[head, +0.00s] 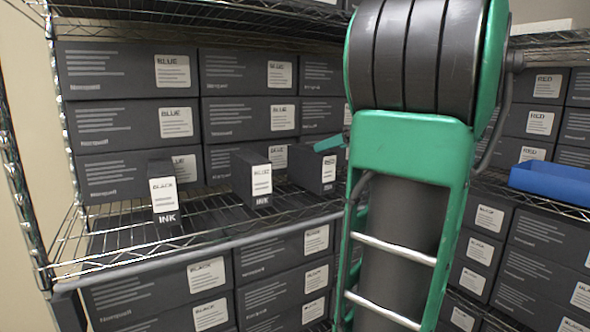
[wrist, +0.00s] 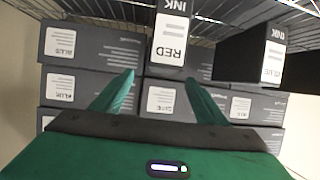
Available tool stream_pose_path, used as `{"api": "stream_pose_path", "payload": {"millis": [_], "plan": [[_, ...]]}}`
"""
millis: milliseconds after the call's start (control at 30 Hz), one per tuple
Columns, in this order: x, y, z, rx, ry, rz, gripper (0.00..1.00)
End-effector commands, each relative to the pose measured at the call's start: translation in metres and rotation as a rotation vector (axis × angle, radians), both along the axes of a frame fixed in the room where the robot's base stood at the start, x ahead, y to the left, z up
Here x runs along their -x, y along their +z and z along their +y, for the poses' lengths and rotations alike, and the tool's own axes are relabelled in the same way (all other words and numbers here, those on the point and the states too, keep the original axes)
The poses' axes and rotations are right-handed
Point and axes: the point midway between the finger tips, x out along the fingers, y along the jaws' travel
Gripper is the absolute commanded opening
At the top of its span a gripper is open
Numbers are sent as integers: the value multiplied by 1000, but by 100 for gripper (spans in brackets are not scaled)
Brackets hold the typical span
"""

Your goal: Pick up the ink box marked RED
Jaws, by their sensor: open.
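The ink box marked RED (wrist: 172,42) is a slim dark box with a white label, seen upside down in the wrist view. It stands just beyond the fingertips, roughly in line with the gap between them. In the head view it appears to be the rightmost slim box (head: 327,172) on the wire shelf, its label blurred there. My gripper (wrist: 162,84) is open and empty, with its two green fingers apart. In the head view only a green finger (head: 328,143) shows by that box's top; my arm hides the rest.
Two similar slim ink boxes stand to the left, one marked BLACK (head: 163,195) and a middle one (head: 252,178). Stacked cartons (head: 130,122) fill the shelf behind. A wire shelf (head: 290,40) hangs above. A blue tray (head: 550,182) sits at right.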

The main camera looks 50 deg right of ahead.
Motion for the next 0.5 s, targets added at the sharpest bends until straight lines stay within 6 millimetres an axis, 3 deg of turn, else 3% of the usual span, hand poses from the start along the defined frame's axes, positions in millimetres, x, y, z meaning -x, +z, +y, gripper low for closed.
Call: {"api": "stream_pose_path", "payload": {"millis": [300,500], "plan": [[-47,-16,5,0,21,0,67],[-60,-21,6,0,23,0,67]]}}
